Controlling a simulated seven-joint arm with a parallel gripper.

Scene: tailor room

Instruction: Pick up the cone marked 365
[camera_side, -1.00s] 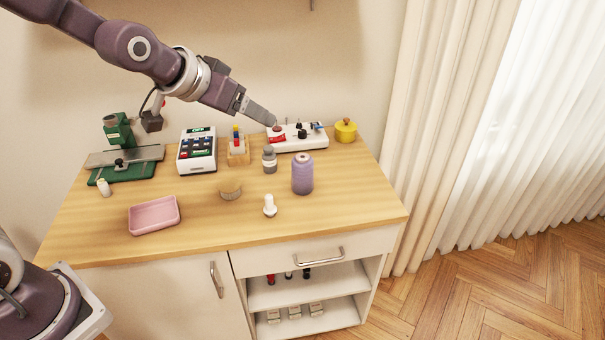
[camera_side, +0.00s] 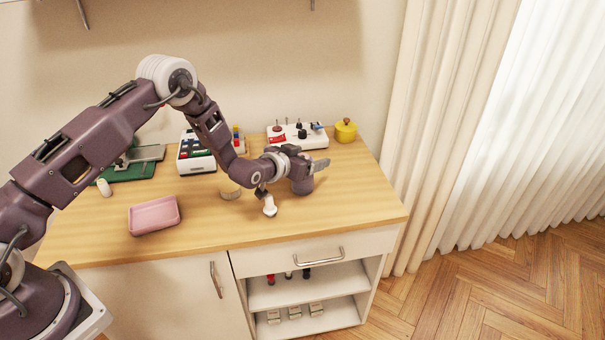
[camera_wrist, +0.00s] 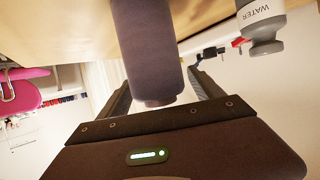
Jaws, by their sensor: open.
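A purple thread cone (camera_wrist: 148,45) is the only cone I see; no number is readable on it. In the wrist view it stands between the two open fingers of my gripper (camera_wrist: 161,80), which reach along either side of it. I see gaps beside it, and cannot tell whether either finger touches. In the side view my gripper (camera_side: 313,166) is low over the right part of the table, lying roughly level. It covers most of the cone there, and only the lower part of the cone (camera_side: 302,188) shows.
A bottle marked WATER (camera_wrist: 262,22) stands close to the right finger in the wrist view. A small white piece (camera_side: 269,206) and a round tan container (camera_side: 230,191) sit near my wrist. A white control box (camera_side: 300,137) and yellow pot (camera_side: 345,131) stand behind. A pink tray (camera_side: 154,215) is left.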

